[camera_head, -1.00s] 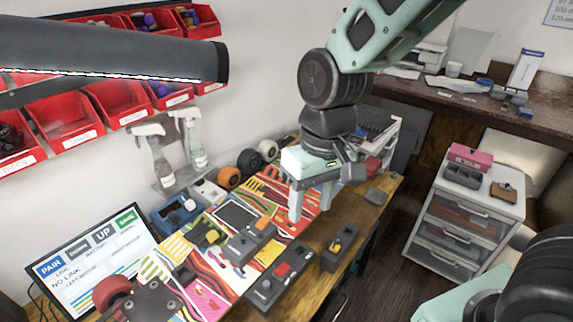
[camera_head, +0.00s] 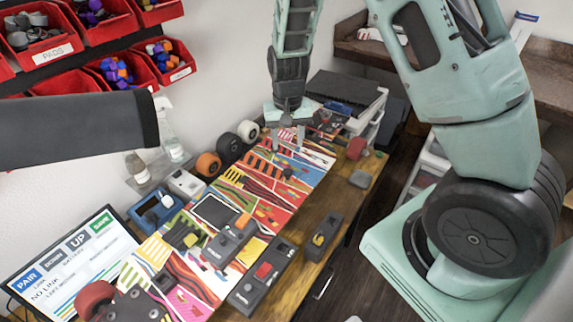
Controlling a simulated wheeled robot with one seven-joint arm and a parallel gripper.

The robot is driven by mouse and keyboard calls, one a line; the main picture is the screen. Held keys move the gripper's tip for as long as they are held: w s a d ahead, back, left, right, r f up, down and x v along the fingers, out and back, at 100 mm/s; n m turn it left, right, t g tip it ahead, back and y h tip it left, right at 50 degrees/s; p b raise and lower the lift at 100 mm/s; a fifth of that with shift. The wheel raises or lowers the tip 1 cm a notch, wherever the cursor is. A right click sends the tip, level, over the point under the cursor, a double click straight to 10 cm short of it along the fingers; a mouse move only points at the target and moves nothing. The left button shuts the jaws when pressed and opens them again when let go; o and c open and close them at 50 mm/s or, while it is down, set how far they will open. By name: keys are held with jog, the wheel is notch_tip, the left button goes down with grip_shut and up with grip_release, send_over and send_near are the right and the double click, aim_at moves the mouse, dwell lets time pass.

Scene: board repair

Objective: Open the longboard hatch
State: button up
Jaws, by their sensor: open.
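The longboard (camera_head: 261,192) lies on the wooden workbench with a colourful striped deck. A dark rectangular panel (camera_head: 214,210) is set in the middle of the deck; I cannot tell whether it is the hatch. A red wheel (camera_head: 95,298) shows at the board's near end, and an orange wheel (camera_head: 208,164) and dark and pale wheels show along its far side. My gripper (camera_head: 288,136) points down, open and empty, over the far end of the board. Whether its fingertips touch the deck cannot be told.
Grey control boxes (camera_head: 262,276) with coloured buttons lie along the bench's front edge. A monitor (camera_head: 72,265) stands at the left, spray bottles (camera_head: 169,140) behind the board. Red bins (camera_head: 105,28) hang on the wall. A dark case (camera_head: 345,92) is at the bench's far end.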

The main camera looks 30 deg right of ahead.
aim_at(287, 171)
notch_tip(287, 171, down, 11)
jog(key=shift+r+p, duration=0.15)
jog(key=shift+p, duration=0.75)
jog(key=shift+c, duration=0.3)
grip_shut()
